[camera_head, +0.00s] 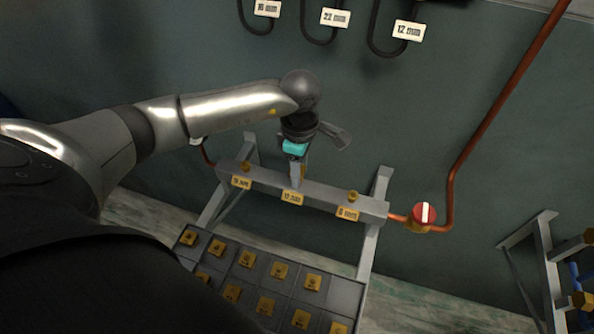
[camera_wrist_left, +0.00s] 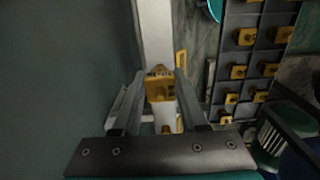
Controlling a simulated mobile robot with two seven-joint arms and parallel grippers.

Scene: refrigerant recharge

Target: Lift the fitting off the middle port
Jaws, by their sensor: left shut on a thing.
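The grey manifold bar (camera_head: 325,197) carries three ports with yellow labels. My left gripper (camera_head: 297,180) points down at its middle port, above the middle label (camera_head: 292,198). In the left wrist view, the fingers of the left gripper (camera_wrist_left: 159,84) are shut on a yellow brass fitting (camera_wrist_left: 160,90). The fingers hide this fitting in the head view. I cannot tell whether it still touches the port. The right gripper is not in view.
Brass pieces stand on the left port (camera_head: 244,167) and right port (camera_head: 353,196). A dark compartment tray (camera_head: 345,294) with several brass fittings lies in front. Labelled hoses (camera_head: 320,40) hang on the wall.

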